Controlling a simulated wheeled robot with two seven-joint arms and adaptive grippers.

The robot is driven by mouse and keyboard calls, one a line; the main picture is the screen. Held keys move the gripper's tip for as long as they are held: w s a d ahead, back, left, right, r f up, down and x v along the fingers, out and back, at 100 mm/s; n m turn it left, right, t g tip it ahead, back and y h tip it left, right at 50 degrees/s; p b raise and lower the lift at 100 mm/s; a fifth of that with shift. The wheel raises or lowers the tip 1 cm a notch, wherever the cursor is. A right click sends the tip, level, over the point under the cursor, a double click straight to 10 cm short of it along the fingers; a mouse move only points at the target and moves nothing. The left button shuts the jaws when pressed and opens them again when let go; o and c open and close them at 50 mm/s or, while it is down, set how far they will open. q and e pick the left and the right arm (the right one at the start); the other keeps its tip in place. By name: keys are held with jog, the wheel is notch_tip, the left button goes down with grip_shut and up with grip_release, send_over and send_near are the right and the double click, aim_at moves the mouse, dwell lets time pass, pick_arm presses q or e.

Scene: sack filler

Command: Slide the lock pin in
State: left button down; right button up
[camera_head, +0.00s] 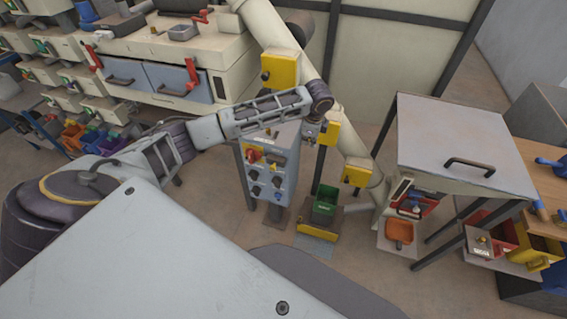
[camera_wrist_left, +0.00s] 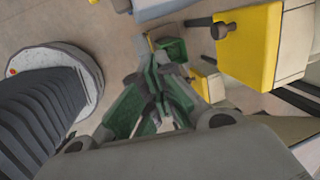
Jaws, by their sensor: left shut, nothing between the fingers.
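The lock pin cannot be told for certain. Yellow blocks with dark knobs sit along the slanting cream pipe: an upper one (camera_head: 279,70), a middle one (camera_head: 330,133) and a lower one (camera_head: 356,174). In the left wrist view a large yellow block (camera_wrist_left: 255,48) with a grey-brown knob (camera_wrist_left: 223,31) stands to the right of the fingers. My left gripper (camera_head: 312,131) points down beside the middle block, above the control cabinet's right edge. In the wrist view its green-grey fingers (camera_wrist_left: 160,65) are shut and empty, apart from the knob. My right gripper is out of view.
A grey control cabinet (camera_head: 270,168) with a red switch stands below my left forearm. Shelves and a drawer bench (camera_head: 165,75) are at upper left.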

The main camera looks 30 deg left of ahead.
aim_at(273, 166)
pick_arm(q)
jog(key=s+g, duration=0.1)
jog(key=s+a, duration=0.1)
jog(key=s, duration=0.1)
jog(key=s+a+g+y, duration=0.1)
jog(key=s, duration=0.1)
jog(key=shift+g, duration=0.3)
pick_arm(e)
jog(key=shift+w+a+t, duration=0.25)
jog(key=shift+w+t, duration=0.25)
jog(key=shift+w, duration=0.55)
pick_arm(q)
jog(key=shift+f, duration=0.1)
jog(key=shift+s+a+f+p, duration=0.25)
jog(key=shift+a+f, duration=0.7)
jog(key=shift+f, duration=0.9)
jog(key=shift+s+a+f+p, duration=0.25)
jog(key=shift+a+f, duration=0.75)
jog(key=shift+f, duration=0.8)
jog(key=shift+s+a+f+p, duration=0.25)
jog(key=shift+a+f, duration=0.7)
jog(key=shift+f, duration=0.9)
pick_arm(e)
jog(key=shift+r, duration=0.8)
pick_arm(q)
jog(key=shift+a, duration=0.15)
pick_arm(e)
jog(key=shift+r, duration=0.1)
